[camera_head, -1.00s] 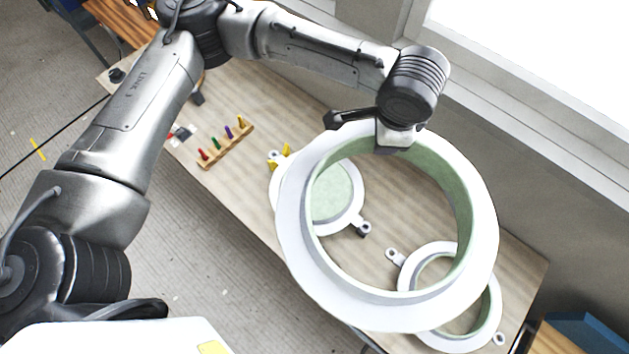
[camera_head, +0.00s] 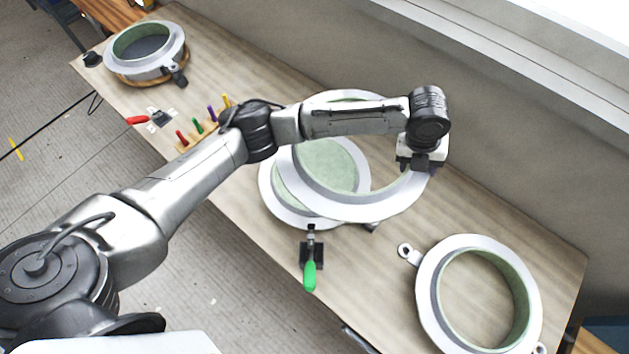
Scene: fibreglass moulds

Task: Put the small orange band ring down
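My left gripper (camera_head: 421,163) is at the right rim of a large white ring (camera_head: 375,208) with a pale green inner wall and appears shut on it. No orange band shows on this ring. It overlaps a round white mould (camera_head: 273,203) with a pale green centre; I cannot tell whether they touch. My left forearm hides part of the ring's far side. Another white ring (camera_head: 143,66) at the far left end of the table has an orange-brown edge under it. My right gripper is not in view.
A white and green ring mould (camera_head: 428,306) with lugs lies at the right of the wooden table (camera_head: 480,208). Coloured pegs (camera_head: 197,126) and a red-handled clamp (camera_head: 139,120) are at left. A wall runs behind.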

